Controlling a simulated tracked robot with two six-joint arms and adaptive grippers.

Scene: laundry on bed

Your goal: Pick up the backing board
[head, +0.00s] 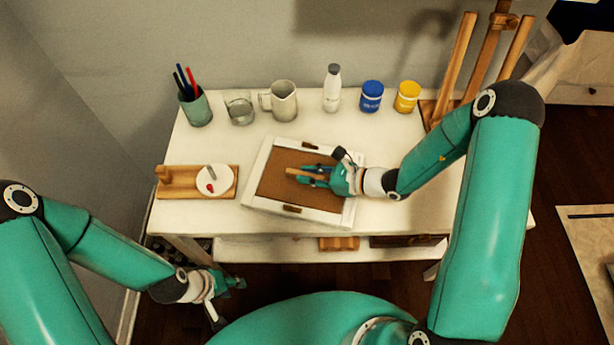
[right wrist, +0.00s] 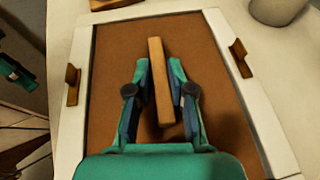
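The brown backing board (head: 277,191) lies flat inside a white frame (head: 258,178) on the white table. It also fills much of the right wrist view (right wrist: 115,55). A light wooden bar (right wrist: 155,52) stands out at the middle of the board like a handle. My right gripper (head: 306,176) is over the board with one finger on each side of the bar. In the right wrist view (right wrist: 158,68) its fingers are open, with narrow gaps to the bar. My left gripper (head: 238,283) is low in front of the table, away from the board; its finger opening is unclear.
Small wooden turn pieces sit on the frame edges (right wrist: 72,84). Behind stand a pen cup (head: 196,110), a glass (head: 239,109), a pitcher (head: 284,101), a white bottle (head: 332,90), blue (head: 371,97) and yellow (head: 407,97) jars. A wooden holder (head: 180,182) with a white disc lies left.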

